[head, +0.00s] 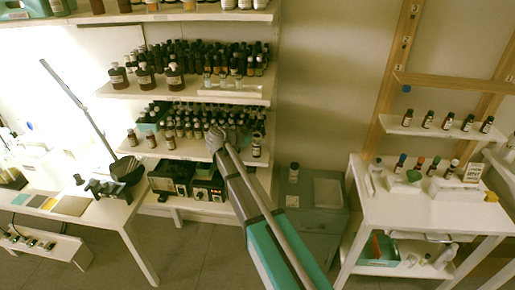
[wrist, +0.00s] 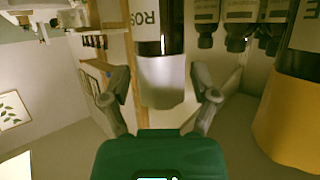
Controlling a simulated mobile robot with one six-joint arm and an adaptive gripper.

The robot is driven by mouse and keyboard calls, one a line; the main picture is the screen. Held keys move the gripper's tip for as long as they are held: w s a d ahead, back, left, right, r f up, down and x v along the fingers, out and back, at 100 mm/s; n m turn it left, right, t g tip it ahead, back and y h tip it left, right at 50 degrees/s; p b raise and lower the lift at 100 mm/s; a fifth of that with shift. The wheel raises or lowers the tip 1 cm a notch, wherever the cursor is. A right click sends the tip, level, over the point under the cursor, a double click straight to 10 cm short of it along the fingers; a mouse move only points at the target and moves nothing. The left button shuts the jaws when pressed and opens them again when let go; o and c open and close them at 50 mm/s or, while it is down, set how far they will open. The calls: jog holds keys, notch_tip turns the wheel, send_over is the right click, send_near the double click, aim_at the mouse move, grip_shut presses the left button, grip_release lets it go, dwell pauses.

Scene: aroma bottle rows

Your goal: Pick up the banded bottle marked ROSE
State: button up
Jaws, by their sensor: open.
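In the wrist view, which shows things upside down, a bottle (wrist: 146,12) has a white label with the visible letters ROS, a dark band and a pale cap. The rest of its label is cut off by the frame edge. My gripper (wrist: 163,92) is open, with one finger on each side of the pale cap and visible gaps to both. In the head view, my gripper (head: 216,138) reaches over the front of the lower shelf (head: 190,150). I cannot make out the ROSE bottle there.
A large bottle with a yellow-orange cap (wrist: 285,125) stands close at right in the wrist view. Several dark-capped bottles (wrist: 237,43) stand behind. In the head view, a bottle (head: 257,147) stands right of my gripper; racked small bottles (head: 185,125) stand behind.

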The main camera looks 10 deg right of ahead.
jog(key=shift+c, duration=0.3)
grip_shut()
jog(key=shift+r, duration=0.2)
notch_tip(320, 180, up, 3)
jog(key=p, duration=0.3)
jog(key=s+a+r+p, duration=0.3)
jog(key=s+r+p, duration=0.6)
jog(key=s, duration=0.4)
jog(key=shift+s+r+p, duration=0.3)
jog(key=shift+s+p, duration=0.05)
jog(key=shift+p, duration=0.15)
